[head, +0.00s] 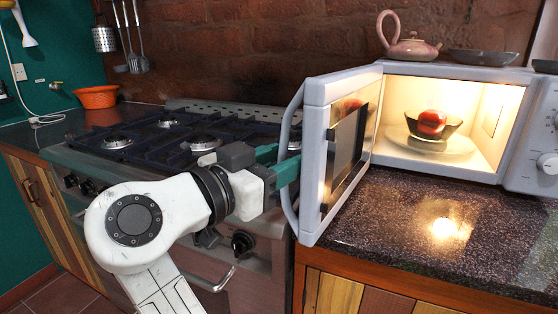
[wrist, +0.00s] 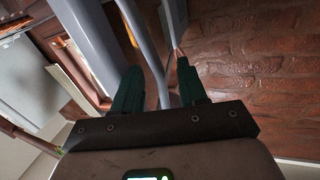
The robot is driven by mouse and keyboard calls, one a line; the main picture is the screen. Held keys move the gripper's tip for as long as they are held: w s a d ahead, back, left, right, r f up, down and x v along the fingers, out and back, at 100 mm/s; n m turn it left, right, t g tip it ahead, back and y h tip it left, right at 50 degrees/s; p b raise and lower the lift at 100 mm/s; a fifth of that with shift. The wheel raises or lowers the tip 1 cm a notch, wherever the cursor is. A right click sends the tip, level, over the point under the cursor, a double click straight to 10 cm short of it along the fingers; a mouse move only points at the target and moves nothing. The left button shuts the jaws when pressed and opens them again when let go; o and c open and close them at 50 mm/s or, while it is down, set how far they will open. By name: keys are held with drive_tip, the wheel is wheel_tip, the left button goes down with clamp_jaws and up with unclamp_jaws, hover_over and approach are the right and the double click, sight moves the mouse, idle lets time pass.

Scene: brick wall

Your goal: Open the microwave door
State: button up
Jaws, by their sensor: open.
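The microwave (head: 515,100) stands on the dark counter at the right, its lit inside in view. Its door (head: 318,150) is swung wide open, sticking out toward me on the left side. The curved grey door handle (head: 288,150) is on the door's outer face. My gripper (head: 284,164) is beside the handle, coming from the left. In the wrist view my gripper (wrist: 158,70) has its green fingers spread, with the handle bar (wrist: 150,55) running between them. The fingers look apart from the bar, though contact is hard to judge.
A bowl with red fruit (head: 432,124) sits on the microwave's glass plate. A teapot (head: 407,40) and a dark dish (head: 482,57) are on top. The stove (head: 180,140) lies behind my arm. An orange bowl (head: 95,97) is at the far left. The counter before the microwave (head: 400,220) is clear.

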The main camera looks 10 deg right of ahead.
drive_tip(key=shift+a, duration=0.1)
drive_tip(key=v, duration=1)
drive_tip(key=shift+s+a+p, duration=0.25)
drive_tip(key=shift+s+p, duration=0.05)
